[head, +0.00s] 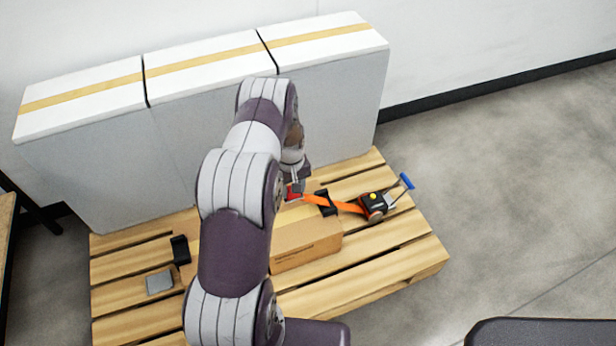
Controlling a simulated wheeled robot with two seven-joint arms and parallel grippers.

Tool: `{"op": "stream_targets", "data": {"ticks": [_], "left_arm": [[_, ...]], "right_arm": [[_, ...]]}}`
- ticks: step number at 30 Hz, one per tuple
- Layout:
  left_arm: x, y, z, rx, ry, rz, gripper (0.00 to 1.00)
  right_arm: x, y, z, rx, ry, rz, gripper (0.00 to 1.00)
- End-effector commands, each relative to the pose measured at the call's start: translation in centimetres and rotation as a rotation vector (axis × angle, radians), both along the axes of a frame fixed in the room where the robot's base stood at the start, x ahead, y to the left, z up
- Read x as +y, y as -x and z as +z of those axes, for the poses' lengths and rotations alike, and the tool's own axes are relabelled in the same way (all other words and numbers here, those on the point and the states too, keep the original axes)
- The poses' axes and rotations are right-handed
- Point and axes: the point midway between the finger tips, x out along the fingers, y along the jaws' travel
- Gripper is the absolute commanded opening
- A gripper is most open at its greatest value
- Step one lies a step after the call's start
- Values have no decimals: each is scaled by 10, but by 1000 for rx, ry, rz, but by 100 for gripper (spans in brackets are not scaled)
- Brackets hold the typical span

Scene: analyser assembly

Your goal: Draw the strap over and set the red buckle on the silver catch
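The orange strap (348,207) runs left from a black ratchet (373,202) with a blue-tipped lever, across the right end of the cardboard box (305,247). The red buckle (295,191) is at its left end. My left gripper (296,187), reaching over from the left, is at the buckle and appears shut on it; the fingertips are small and partly hidden. A flat silver-grey piece (160,282), which looks like the catch, lies on the left of the pallet, well apart from the buckle. My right gripper is not in view.
The box is on a wooden pallet (400,262), partly hidden by my arm. A black corner piece (326,202) sits at the box's right end under the strap; another black piece (180,250) is at left. Tall white-topped grey panels (333,95) stand along the back.

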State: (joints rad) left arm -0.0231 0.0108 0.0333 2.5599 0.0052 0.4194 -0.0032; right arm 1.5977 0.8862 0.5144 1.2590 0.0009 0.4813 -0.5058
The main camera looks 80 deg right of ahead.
Motion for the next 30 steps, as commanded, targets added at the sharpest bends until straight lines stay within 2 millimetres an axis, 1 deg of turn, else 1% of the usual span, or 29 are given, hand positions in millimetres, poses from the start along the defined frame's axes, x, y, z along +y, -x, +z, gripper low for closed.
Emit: {"op": "stream_targets", "data": {"ticks": [1,3,12,21,30], "left_arm": [[0,0,5,0,0,0,43],[0,0,8,0,0,0,43],[0,0,16,0,0,0,43],[0,0,18,0,0,0,43],[0,0,15,0,0,0,43]], "right_arm": [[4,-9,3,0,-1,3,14],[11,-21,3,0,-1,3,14],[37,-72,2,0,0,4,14],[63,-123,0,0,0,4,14],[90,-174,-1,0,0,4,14]]}}
